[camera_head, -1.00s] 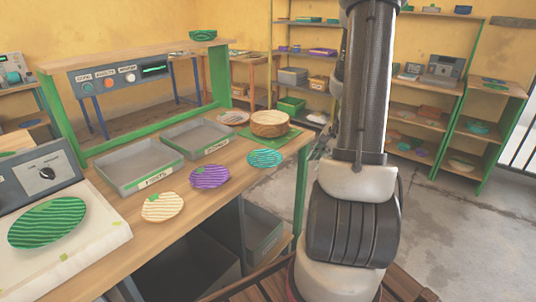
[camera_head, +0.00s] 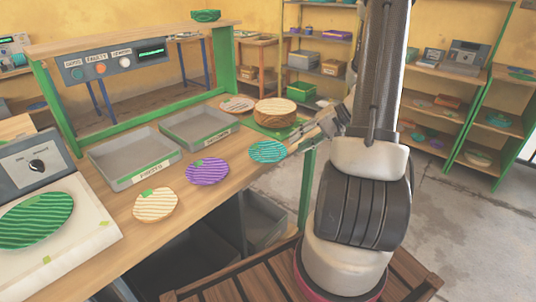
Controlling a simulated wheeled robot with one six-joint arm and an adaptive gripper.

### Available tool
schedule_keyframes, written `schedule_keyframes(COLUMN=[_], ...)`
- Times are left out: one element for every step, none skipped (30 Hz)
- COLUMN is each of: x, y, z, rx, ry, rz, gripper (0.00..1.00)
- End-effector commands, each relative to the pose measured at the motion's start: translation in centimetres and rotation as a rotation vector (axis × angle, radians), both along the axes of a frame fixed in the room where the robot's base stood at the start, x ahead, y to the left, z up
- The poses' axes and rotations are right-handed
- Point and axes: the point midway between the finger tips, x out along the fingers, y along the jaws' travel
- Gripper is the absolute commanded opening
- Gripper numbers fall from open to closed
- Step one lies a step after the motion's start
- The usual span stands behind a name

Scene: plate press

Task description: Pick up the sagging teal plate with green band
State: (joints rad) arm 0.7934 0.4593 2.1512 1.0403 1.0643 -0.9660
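The teal striped plate (camera_head: 267,152) lies on the wooden bench (camera_head: 215,200) near its right edge. A green band on it and any sag are too small to make out clearly. My gripper (camera_head: 297,137) reaches in from the right, just right of and close to the teal plate. It looks empty, and I cannot see whether its fingers are apart. Part of it is hidden behind my own arm. I see no contact with the plate.
A purple plate (camera_head: 207,172) and a cream plate (camera_head: 156,205) lie left of the teal one. Two grey trays, one left (camera_head: 116,181) and one right (camera_head: 171,143), stand behind. A green plate (camera_head: 35,220) rests on the press.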

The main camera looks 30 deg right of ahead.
Motion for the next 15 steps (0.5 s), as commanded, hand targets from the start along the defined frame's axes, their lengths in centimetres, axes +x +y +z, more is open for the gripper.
schedule_keyframes(x=[0.3,0.4,0.7,0.9,1.2,1.4,1.7,1.9,2.0,2.2,2.3,2.3,2.4,2.4,2.4], y=[0.4,0.6,0.9,1.2,1.4,1.7,2.0,2.3,2.5,2.7,2.8,2.9,2.9,2.9,2.9], z=[-0.5,-0.8,-1.3,-1.7,-2.1,-2.6,-2.8,-3.1,-3.4,-3.5,-3.6,-3.7,-3.7,-3.7,-3.7], rx=[0.002,0.003,0.002,0.003,0.003,0.003,0.002,0.002,0.001,0.001,0.0,0.0,0.0,0.0,-0.001], ry=[0.002,0.002,0.003,0.004,0.004,0.004,0.003,0.003,0.004,0.004,0.002,0.002,0.002,0.002,0.001], rz=[0.0,0.001,0.002,0.001,0.0,0.001,0.001,0.001,0.0,0.0,-0.001,-0.001,-0.001,-0.001,-0.001], gripper=[0.31,0.31,0.31,0.31,0.31,0.31,0.31,0.31,0.31,0.31,0.31,0.31,0.31,0.31,0.31])
